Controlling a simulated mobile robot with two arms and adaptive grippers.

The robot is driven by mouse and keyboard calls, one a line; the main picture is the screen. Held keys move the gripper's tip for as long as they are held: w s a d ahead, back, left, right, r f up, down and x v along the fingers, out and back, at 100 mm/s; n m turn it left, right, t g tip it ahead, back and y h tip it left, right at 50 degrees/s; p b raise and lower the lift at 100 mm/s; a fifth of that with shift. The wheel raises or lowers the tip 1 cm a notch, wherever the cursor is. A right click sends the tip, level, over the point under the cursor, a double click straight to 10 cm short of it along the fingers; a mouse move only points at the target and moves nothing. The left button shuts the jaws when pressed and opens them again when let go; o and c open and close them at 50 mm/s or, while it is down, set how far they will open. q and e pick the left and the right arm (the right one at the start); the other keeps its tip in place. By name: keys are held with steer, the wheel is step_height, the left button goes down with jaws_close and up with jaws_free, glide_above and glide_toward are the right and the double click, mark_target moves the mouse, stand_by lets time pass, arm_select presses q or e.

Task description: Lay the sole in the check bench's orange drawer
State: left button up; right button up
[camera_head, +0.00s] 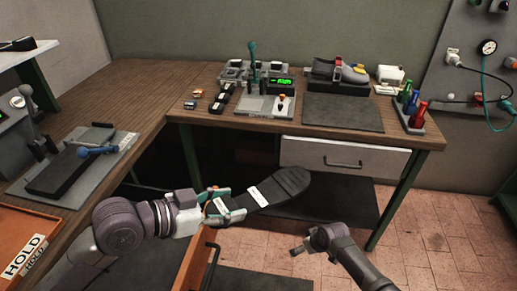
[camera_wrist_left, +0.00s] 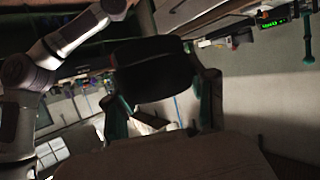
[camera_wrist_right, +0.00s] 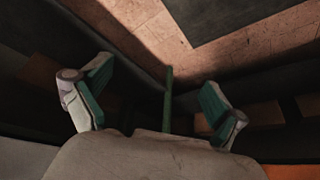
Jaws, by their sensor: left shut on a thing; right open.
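The black sole (camera_head: 285,186) with white labels is held level in the air by my left gripper (camera_head: 218,205), which is shut on its near end. In the left wrist view the sole (camera_wrist_left: 155,70) is a dark block between the fingers. An orange panel (camera_head: 192,262) with a dark handle stands below my left gripper, at the bottom of the head view; it looks like the front of a pulled-out drawer, its inside not clearly visible. My right gripper (camera_wrist_right: 155,90) is open and empty in its wrist view; its fingers are not clear in the head view.
The left bench carries an orange HOLD tray (camera_head: 22,242) and a press with a blue handle (camera_head: 97,151). The back bench has a white drawer (camera_head: 345,158), a dark mat (camera_head: 343,112) and coloured bottles (camera_head: 416,113). Tiled floor (camera_head: 430,225) is clear at right.

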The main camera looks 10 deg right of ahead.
steer(key=w+a+r+n+y, duration=0.1)
steer(key=w+a+r, duration=0.1)
steer(key=w+r, duration=0.5)
steer(key=w+a+r+n+y, duration=0.1)
steer(key=w+a+r+n, duration=0.15)
steer(key=r, duration=0.85)
step_height(320, 180, up, 32)
steer(key=n+g, duration=0.6)
steer(key=n, duration=1)
glide_above(241, 203)
steer(key=w+d, duration=0.2)
steer(key=d, duration=0.2)
steer(key=x, duration=1.1)
steer(key=shift+s+a+f, duration=0.1)
steer(key=shift+s+f, duration=0.1)
steer(key=shift+s, duration=0.1)
